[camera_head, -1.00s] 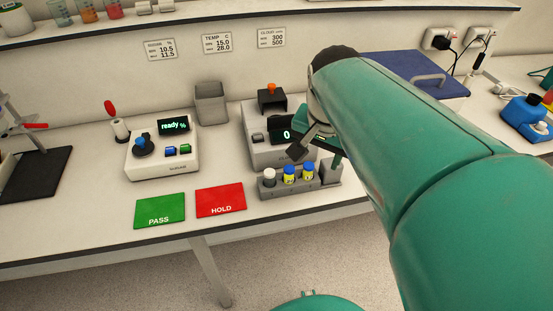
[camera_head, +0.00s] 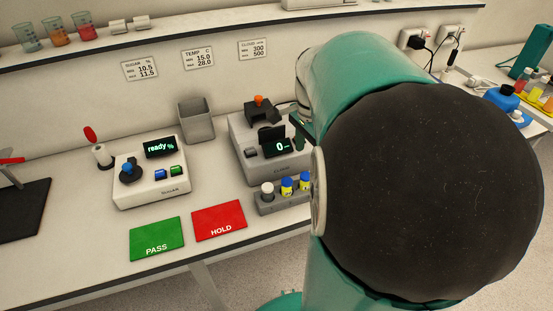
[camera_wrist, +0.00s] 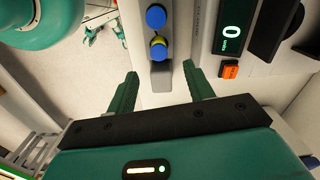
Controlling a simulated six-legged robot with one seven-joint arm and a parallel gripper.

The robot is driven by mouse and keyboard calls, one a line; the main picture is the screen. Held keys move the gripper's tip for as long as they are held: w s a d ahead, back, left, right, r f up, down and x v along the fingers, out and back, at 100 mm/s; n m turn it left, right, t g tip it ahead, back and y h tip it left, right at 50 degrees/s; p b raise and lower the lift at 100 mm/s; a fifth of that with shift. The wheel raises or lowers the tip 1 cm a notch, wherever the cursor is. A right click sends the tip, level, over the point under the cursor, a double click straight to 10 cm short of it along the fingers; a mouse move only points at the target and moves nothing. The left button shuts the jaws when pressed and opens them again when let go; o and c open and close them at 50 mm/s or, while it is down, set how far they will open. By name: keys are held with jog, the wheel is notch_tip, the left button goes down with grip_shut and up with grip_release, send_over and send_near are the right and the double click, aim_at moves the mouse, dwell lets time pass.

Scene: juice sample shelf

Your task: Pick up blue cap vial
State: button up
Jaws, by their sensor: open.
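Two blue cap vials stand in a small grey rack (camera_head: 268,209). The first blue cap vial (camera_head: 287,186) is in the middle and the second (camera_head: 304,184) is at the right, partly behind my arm. Both blue caps show from above in the wrist view, one at the top (camera_wrist: 156,17) and one below it (camera_wrist: 159,48) with a yellow band. My gripper (camera_wrist: 160,70) is open in the wrist view. Its green fingers lie either side of the line of caps, with the lower cap just beyond the fingertips. Nothing is between the fingers.
A white cap vial (camera_head: 267,188) shares the rack. Behind it stands a grey instrument with a display (camera_head: 275,146); an orange button (camera_wrist: 229,69) shows at the right in the wrist view. A green PASS mat (camera_head: 157,238) and red HOLD mat (camera_head: 219,221) lie left of the rack.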

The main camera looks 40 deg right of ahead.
aim_at(305, 184)
jog(key=f, duration=0.3)
jog(key=shift+s, duration=0.2)
jog(key=shift+w+f, duration=0.15)
jog(key=shift+f, duration=0.6)
notch_tip(305, 184, down, 5)
jog(key=shift+r, duration=0.1)
jog(key=c, duration=1.1)
jog(key=shift+o, duration=0.2)
jog(key=shift+r, duration=0.1)
